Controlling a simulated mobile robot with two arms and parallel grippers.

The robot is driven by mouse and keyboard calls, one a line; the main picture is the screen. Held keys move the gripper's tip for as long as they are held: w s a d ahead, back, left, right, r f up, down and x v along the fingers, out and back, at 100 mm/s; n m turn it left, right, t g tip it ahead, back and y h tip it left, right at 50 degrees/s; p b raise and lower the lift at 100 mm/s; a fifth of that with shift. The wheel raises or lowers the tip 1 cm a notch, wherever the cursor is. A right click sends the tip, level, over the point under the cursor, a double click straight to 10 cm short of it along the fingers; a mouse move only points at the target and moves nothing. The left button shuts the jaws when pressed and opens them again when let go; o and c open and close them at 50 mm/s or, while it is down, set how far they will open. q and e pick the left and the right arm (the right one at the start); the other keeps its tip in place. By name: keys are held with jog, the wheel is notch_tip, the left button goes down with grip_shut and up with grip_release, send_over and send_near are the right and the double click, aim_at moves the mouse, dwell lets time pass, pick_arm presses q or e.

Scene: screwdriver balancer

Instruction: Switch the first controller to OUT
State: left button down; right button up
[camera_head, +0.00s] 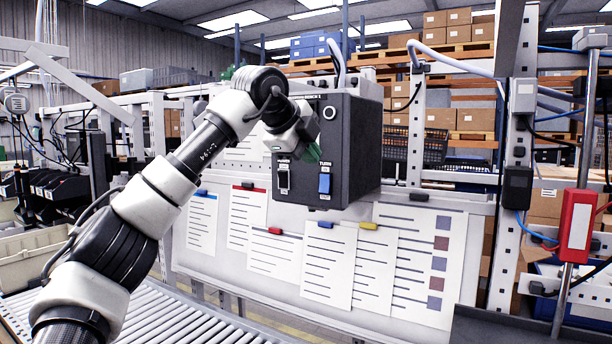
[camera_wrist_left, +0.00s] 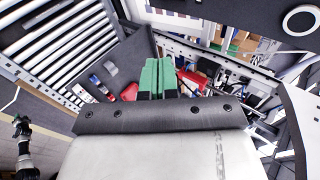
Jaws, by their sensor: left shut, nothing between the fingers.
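A dark grey controller box (camera_head: 352,150) hangs above the white panel, with a white ring on its front and a label ending in 1. Its front carries a blue switch (camera_head: 325,184) under a small label, and a black-and-white switch (camera_head: 283,178) to the left. The switch lettering is too small to read surely. My left gripper (camera_head: 313,153) is in front of the box, above the blue switch, its green fingertips shut and empty. The fingers also show in the left wrist view (camera_wrist_left: 158,78).
Papers with coloured clips (camera_head: 275,245) hang on the white panel (camera_head: 210,258) below the box. A roller conveyor (camera_head: 190,318) runs below. A red-and-white device (camera_head: 577,226) hangs on a pole at the right. The space directly before the papers is clear.

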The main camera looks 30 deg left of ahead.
pick_arm(q)
jog(key=d+f+m+h+b, duration=0.1)
jog(key=d+f+m+h, duration=0.2)
jog(key=d+h, duration=0.5)
jog(key=d+f+m+h+b, duration=0.15)
jog(key=d+m+h, duration=0.25)
jog(key=d+h, duration=0.4)
jog(key=s+a+f+n+t+y+b, duration=0.1)
jog(key=a+f+n+t+y, duration=0.5)
jog(key=n, duration=0.7)
jog(key=s+a+f+n+t+y+b, duration=0.1)
jog(key=a+f+n+t+y, duration=0.5)
jog(key=a+n+t+y, duration=0.3)
jog(key=a+n+y, duration=0.3)
jog(key=n, duration=0.1)
jog(key=shift+s+a+t, duration=0.3)
jog(key=shift+a+t, duration=0.1)
